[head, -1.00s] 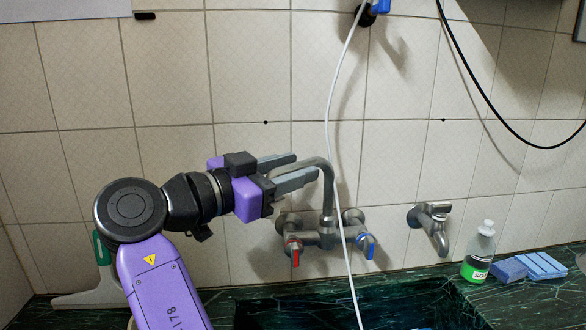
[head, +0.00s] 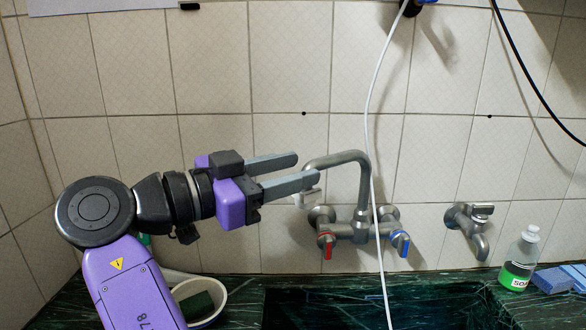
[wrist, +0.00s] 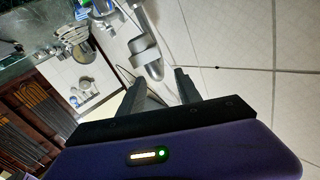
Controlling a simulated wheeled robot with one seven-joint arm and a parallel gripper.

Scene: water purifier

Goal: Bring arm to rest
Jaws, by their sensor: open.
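My gripper (head: 297,169) is in front of the tiled wall in the head view, pointing right, with its grey fingers apart and nothing between them. Its fingers are beside the curved spout of the wall faucet (head: 361,190); I cannot tell whether they touch it. My gripper also shows in the wrist view (wrist: 160,85), with both fingers spread. A metal spout end (wrist: 146,58) shows just beyond the fingers there. My purple arm reaches up from the bottom left.
A dark green sink counter (head: 235,290) runs below. A bowl with a dark sponge (head: 196,306) stands left of the sink. A white tube (head: 369,125) hangs in front of the faucet. A second tap (head: 471,222), a soap bottle (head: 520,258) and blue sponges (head: 553,281) are at right.

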